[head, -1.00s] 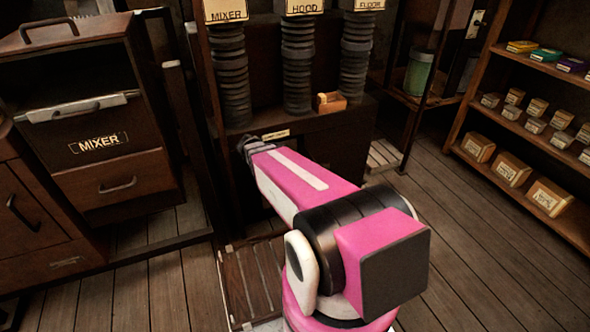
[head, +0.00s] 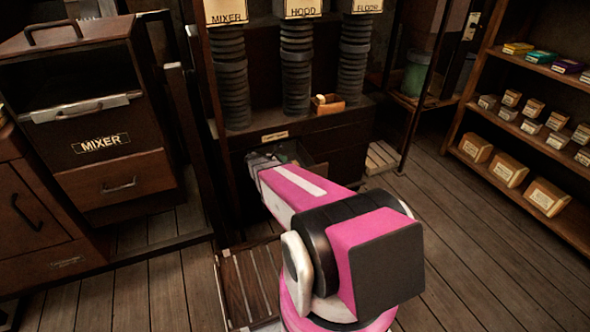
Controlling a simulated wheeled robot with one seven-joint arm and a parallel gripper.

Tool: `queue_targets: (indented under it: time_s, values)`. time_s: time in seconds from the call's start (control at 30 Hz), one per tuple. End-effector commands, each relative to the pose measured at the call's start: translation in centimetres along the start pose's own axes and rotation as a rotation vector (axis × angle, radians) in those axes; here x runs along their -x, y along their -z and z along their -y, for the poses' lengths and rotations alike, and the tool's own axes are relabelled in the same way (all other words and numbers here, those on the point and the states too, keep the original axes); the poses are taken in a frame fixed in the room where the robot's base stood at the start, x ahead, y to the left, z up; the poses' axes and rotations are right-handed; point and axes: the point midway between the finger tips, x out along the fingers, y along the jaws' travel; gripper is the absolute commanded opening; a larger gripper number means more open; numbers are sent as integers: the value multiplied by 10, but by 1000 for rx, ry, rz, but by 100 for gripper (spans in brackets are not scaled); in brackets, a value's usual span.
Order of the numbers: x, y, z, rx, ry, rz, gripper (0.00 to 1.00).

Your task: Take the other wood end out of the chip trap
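The chip trap appears to be the opening low in the dark cabinet, under a small pale label (head: 275,136) too small to read. Something greyish shows inside it beside my gripper (head: 264,160), but I cannot make out a wood end. My gripper is at the mouth of this opening, seen from behind with my pink arm leading to it. Its fingertips are hidden or too small to tell whether they are open or hold anything. A small orange-brown wooden box (head: 329,107) with a pale piece at its left side sits on the cabinet ledge above.
Ribbed hoses marked MIXER (head: 231,80), HOOD (head: 297,75) and FLOOR (head: 354,70) stand above the ledge. A MIXER cabinet (head: 105,150) is at left. Shelves of small boxes (head: 545,196) are at right. A slatted board (head: 250,285) lies on the floor; floor at right is clear.

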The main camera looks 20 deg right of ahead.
Motion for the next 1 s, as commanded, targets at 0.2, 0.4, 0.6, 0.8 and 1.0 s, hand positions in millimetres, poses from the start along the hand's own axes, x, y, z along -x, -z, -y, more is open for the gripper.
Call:
queue_targets:
  time_s: [0.2, 0.4, 0.6, 0.8, 1.0]
  values:
    - [-32, 0, -4, 0, 1, 0, 78]
    - [-42, 0, -3, 0, 0, -1, 78]
    - [-41, -1, -3, -1, 0, -1, 52]
    - [-41, -1, -3, -1, 0, -1, 24]
    - [-40, -2, -3, -1, 0, -1, 24]
